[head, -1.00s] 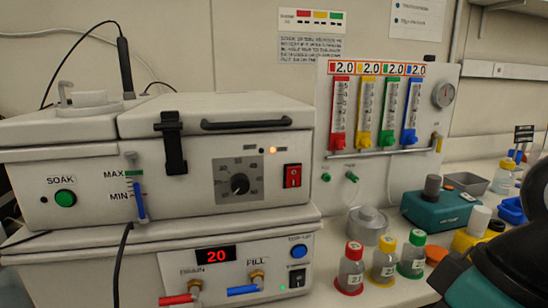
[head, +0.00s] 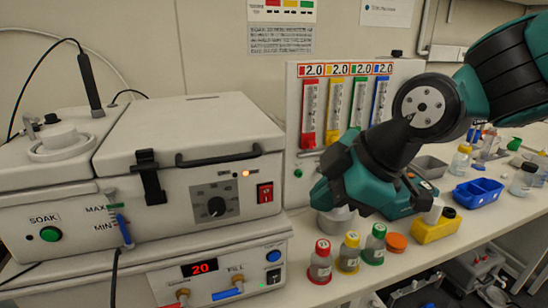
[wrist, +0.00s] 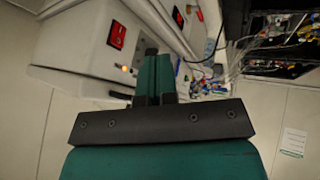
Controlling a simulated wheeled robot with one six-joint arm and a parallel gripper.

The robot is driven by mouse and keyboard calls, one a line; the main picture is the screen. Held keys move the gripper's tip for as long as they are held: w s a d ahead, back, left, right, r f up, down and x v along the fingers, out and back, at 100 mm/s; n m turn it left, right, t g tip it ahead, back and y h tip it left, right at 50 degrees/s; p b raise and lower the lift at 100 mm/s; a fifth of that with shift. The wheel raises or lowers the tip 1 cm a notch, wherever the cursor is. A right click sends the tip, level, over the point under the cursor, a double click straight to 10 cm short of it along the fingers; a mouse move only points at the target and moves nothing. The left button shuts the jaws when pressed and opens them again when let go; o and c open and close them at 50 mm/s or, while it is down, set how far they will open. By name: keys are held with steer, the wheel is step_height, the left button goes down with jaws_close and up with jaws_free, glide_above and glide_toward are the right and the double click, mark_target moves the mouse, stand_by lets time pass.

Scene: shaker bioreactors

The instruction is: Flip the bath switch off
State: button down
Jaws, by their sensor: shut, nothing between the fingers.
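The bath unit (head: 190,140) is a white box with a lid, a dial and an amber light on its front. Its red rocker switch (head: 265,192) is at the right end of that front, beside the lit amber light (head: 245,173). The switch also shows in the wrist view (wrist: 117,36), left of the fingers. My gripper (head: 322,190) is to the right of the switch and apart from it. In the wrist view its fingers (wrist: 153,62) are together with nothing between them. The rocker's tilt is too small to tell.
A lower unit with a red display (head: 200,267) and blue and red valve handles is below the bath. Capped bottles (head: 348,252) stand on the bench below my gripper. A flowmeter panel (head: 310,75) is behind it. A blue tray (head: 478,192) is at right.

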mark_target(266, 195)
steer(key=shift+w+a+r+n+t, duration=0.15)
steer(key=shift+w+a+r+n, duration=0.05)
steer(key=shift+w+r+n, duration=0.3)
steer(key=shift+w+a+r+n+t, duration=0.15)
steer(key=shift+w+a+r+n, duration=0.05)
steer(key=shift+w+r+n, duration=0.25)
steer(key=w+a+f+p, duration=0.6)
steer(key=w+f, duration=0.1)
steer(key=shift+w+a, duration=0.1)
steer(key=shift+w, duration=0.1)
steer(key=shift+f, duration=0.1)
